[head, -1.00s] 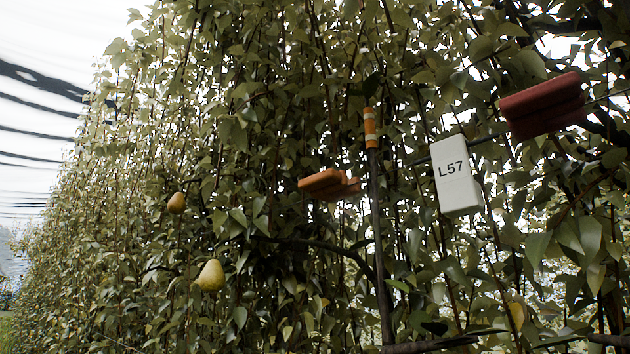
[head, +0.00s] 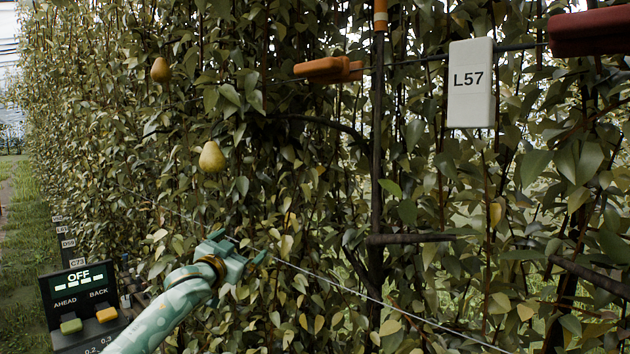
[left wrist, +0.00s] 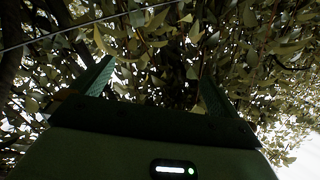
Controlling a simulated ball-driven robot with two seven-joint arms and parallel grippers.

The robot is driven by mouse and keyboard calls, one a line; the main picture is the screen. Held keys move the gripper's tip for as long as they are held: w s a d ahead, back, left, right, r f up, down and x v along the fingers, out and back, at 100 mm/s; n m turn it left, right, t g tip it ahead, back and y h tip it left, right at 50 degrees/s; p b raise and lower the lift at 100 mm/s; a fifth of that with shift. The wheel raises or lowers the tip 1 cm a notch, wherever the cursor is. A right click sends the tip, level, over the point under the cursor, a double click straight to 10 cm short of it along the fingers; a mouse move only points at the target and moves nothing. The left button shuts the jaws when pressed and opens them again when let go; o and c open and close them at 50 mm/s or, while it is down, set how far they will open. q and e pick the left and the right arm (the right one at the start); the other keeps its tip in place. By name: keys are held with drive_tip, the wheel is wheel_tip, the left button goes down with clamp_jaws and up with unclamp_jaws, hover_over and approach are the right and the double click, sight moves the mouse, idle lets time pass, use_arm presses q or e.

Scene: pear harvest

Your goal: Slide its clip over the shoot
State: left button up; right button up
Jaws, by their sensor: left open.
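An orange clip (head: 330,68) sits on the dark wire near the top middle of the head view, left of the upright stake (head: 377,150). A dark red clip (head: 590,32) is on the wire at the top right, partly cut off by the frame. Several thin shoots hang among the leaves; I cannot tell which is the task's shoot. My left gripper (head: 243,248) is open and empty, below the orange clip and in front of the foliage. Its spread fingers also show in the left wrist view (left wrist: 155,85), facing leaves. My right gripper is not in view.
A white L57 tag (head: 471,84) hangs between the clips. Two pears (head: 212,157) hang at left. A thin pale wire (head: 350,292) slants past my left gripper. A control box (head: 84,305) stands lower left, beside a grassy lane (head: 28,230).

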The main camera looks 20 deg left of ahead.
use_arm(q)
drive_tip(key=s+d+r+t+h+p, duration=0.1)
drive_tip(key=s+d+r+t+p, duration=0.15)
drive_tip(key=r, duration=0.95)
drive_tip(key=s+d+r+t+h+p, duration=0.15)
drive_tip(key=s+r, duration=0.25)
drive_tip(key=r, duration=0.9)
drive_tip(key=s+d+r+m+h, duration=0.25)
drive_tip(key=s+d+r, duration=0.2)
drive_tip(key=r, duration=0.35)
drive_tip(key=n+g+h, duration=0.1)
drive_tip(key=h, duration=0.4)
approach(311, 68)
drive_tip(key=shift+n+g, duration=0.25)
drive_tip(key=shift+g, duration=0.05)
drive_tip(key=p+x, duration=0.4)
drive_tip(key=x, duration=0.1)
drive_tip(key=p+x, duration=0.4)
drive_tip(key=x, duration=0.2)
drive_tip(key=shift+w+a+r, duration=0.1)
drive_tip(key=shift+w+r, duration=0.1)
drive_tip(key=shift+r, duration=0.15)
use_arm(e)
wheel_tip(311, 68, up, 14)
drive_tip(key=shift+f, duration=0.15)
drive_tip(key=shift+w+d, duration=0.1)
